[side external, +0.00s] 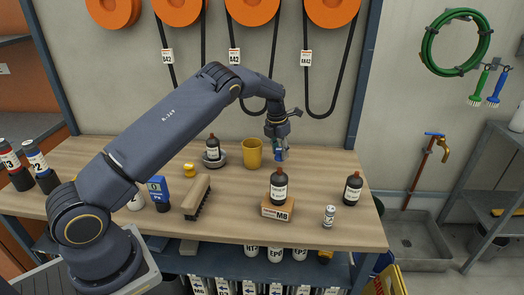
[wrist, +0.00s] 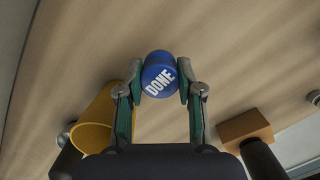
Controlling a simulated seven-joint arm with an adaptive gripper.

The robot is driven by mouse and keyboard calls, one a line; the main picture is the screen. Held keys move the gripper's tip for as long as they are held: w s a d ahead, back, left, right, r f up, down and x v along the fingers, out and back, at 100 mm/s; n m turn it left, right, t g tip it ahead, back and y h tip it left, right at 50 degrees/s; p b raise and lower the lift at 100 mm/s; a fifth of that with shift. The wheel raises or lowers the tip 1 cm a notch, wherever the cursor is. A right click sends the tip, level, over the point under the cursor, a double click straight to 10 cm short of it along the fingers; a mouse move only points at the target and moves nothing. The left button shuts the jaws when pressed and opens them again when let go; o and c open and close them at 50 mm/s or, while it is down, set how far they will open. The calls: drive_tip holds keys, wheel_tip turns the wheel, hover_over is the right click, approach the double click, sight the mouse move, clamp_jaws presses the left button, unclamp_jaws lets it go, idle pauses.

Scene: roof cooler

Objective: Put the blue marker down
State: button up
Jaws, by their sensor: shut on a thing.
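The blue marker (wrist: 158,75) is a round, blue piece with DONE in white on its top. My gripper (wrist: 159,88) is shut on it, with one finger on each side in the wrist view. In the side external view my gripper (side external: 281,147) points down over the back middle of the wooden table (side external: 330,160), right of the yellow cup. The marker (side external: 279,156) shows only as a small blue patch between the fingers there. I cannot tell whether its underside touches the table.
The yellow cup (side external: 252,153) stands close to the left of my gripper. A brown bottle (side external: 278,187) stands on a wooden block (side external: 277,211) in front. Another brown bottle (side external: 353,188) and a small vial (side external: 328,216) stand to the right. Bare tabletop lies between them.

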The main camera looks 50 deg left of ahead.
sight(280, 158)
drive_tip(key=shift+w+f, duration=0.15)
drive_tip(key=shift+f, duration=1.55)
drive_tip(key=shift+f, duration=0.15)
drive_tip(key=o, duration=1.1)
drive_tip(key=shift+o, duration=0.2)
